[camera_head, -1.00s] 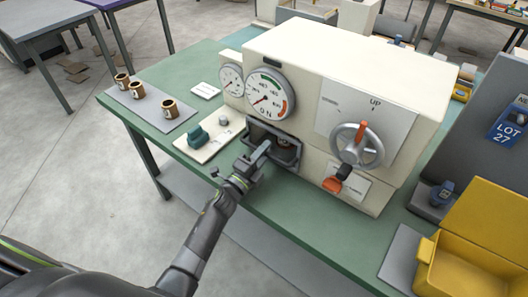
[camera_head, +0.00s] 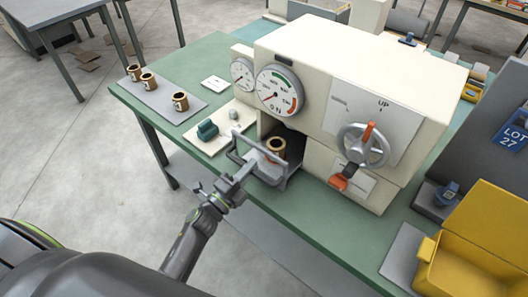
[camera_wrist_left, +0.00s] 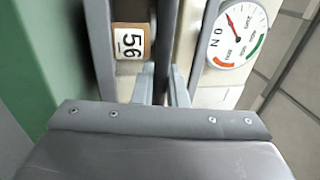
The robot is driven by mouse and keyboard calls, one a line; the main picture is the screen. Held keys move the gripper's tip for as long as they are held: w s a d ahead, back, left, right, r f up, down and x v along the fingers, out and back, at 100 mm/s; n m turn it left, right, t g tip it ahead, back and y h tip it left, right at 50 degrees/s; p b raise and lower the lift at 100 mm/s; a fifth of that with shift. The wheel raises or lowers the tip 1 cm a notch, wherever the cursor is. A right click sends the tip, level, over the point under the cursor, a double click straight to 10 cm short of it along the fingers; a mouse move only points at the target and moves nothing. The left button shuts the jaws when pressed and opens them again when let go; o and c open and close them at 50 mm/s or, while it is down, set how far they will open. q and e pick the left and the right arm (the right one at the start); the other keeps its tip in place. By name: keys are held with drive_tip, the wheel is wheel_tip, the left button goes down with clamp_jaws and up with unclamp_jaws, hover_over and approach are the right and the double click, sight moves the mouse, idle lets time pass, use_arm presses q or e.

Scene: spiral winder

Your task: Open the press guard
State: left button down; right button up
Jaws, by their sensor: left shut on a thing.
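The press (camera_head: 340,75) is a cream machine with dials and a handwheel. Its guard (camera_head: 270,178), a grey frame, stands swung outward from the front opening. My left gripper (camera_head: 243,172) is shut on the guard's handle bar, in front of the machine. A brass cup (camera_head: 276,147) stands in the uncovered opening. My right gripper is in neither current view.
Several brass cups (camera_head: 149,80) stand on a grey mat at the table's left. A green object (camera_head: 207,129) lies on a cream plate beside the press. The handwheel (camera_head: 363,146) is at the press's right front. A yellow bin (camera_head: 480,240) stands at the right.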

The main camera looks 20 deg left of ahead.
use_arm(q)
drive_tip(key=v, duration=0.4)
drive_tip(key=shift+r, duration=0.35)
drive_tip(key=c, duration=1.5)
unclamp_jaws()
drive_tip(key=shift+c, duration=0.2)
drive_tip(key=b+v, duration=0.6)
drive_tip(key=v, duration=1.1)
drive_tip(key=shift+s+b, duration=0.25)
drive_tip(key=shift+b, duration=0.05)
drive_tip(key=shift+a, duration=0.1)
